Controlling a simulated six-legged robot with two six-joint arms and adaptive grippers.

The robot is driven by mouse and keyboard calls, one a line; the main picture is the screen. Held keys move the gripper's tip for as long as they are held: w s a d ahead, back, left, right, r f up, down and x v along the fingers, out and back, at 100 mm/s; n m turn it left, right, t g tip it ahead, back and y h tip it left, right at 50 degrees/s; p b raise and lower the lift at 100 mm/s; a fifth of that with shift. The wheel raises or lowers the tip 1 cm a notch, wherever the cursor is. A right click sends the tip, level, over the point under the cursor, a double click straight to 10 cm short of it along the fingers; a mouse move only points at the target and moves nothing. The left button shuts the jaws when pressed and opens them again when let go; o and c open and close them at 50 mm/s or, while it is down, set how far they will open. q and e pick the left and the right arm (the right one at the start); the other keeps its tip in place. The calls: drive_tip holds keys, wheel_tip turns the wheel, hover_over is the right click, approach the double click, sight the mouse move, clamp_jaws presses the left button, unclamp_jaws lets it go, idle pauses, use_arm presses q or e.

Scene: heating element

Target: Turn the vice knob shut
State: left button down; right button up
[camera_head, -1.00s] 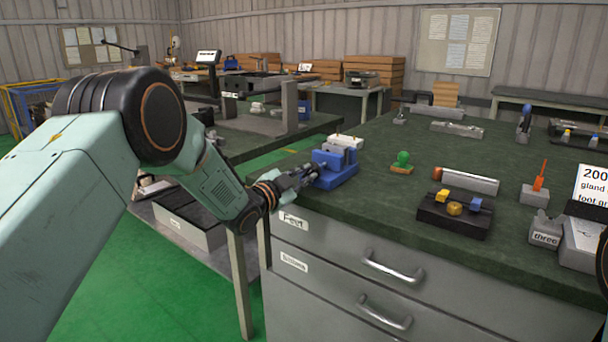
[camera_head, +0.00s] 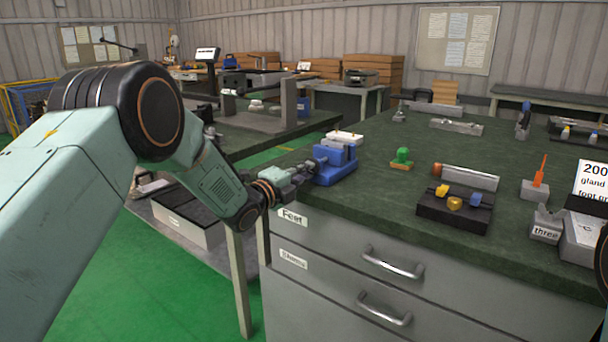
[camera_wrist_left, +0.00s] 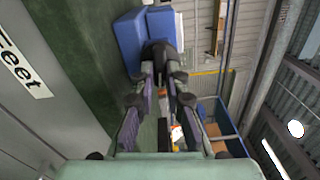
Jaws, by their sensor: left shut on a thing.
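The blue vice (camera_head: 337,172) stands at the left front corner of the green-topped bench; its blue body also shows at the top of the left wrist view (camera_wrist_left: 130,42). Its dark knob (camera_wrist_left: 158,50) faces my left gripper (camera_head: 299,175). In the left wrist view the gripper's fingers (camera_wrist_left: 160,72) are shut on the knob, which they partly hide. In the head view the knob is mostly covered by the fingers. My right gripper is not in view.
A green-handled stamp (camera_head: 403,157), a silver cylinder (camera_head: 468,177) and a dark block with yellow and blue parts (camera_head: 456,211) lie right of the vice. Drawers (camera_head: 345,263) front the bench. A white-topped piece (camera_head: 344,138) sits behind the vice.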

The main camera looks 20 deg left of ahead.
use_arm(q)
drive_tip(key=m+b, duration=0.1)
drive_tip(key=m, duration=0.3)
drive_tip(key=shift+f+m, duration=0.15)
drive_tip(key=shift+m, duration=0.15)
drive_tip(key=m+b, duration=0.1)
drive_tip(key=m, duration=0.2)
drive_tip(key=shift+a+m+b, duration=0.1)
drive_tip(key=shift+m+b, duration=0.2)
drive_tip(key=shift+m, duration=0.1)
drive_tip(key=m+b, duration=0.1)
drive_tip(key=m, duration=0.2)
drive_tip(key=shift+f+m+b, duration=0.1)
drive_tip(key=shift+m+b, duration=0.2)
drive_tip(key=shift+b, duration=0.1)
drive_tip(key=m+b, duration=0.2)
drive_tip(key=m, duration=0.2)
drive_tip(key=shift+a+b, duration=0.15)
drive_tip(key=shift+b, duration=0.15)
drive_tip(key=shift+w+m, duration=0.1)
drive_tip(key=shift+m, duration=0.2)
drive_tip(key=c, duration=1.4)
unclamp_jaws()
drive_tip(key=shift+o, duration=0.2)
drive_tip(key=v, duration=0.7)
drive_tip(key=shift+s, duration=0.25)
drive_tip(key=shift+a, duration=0.1)
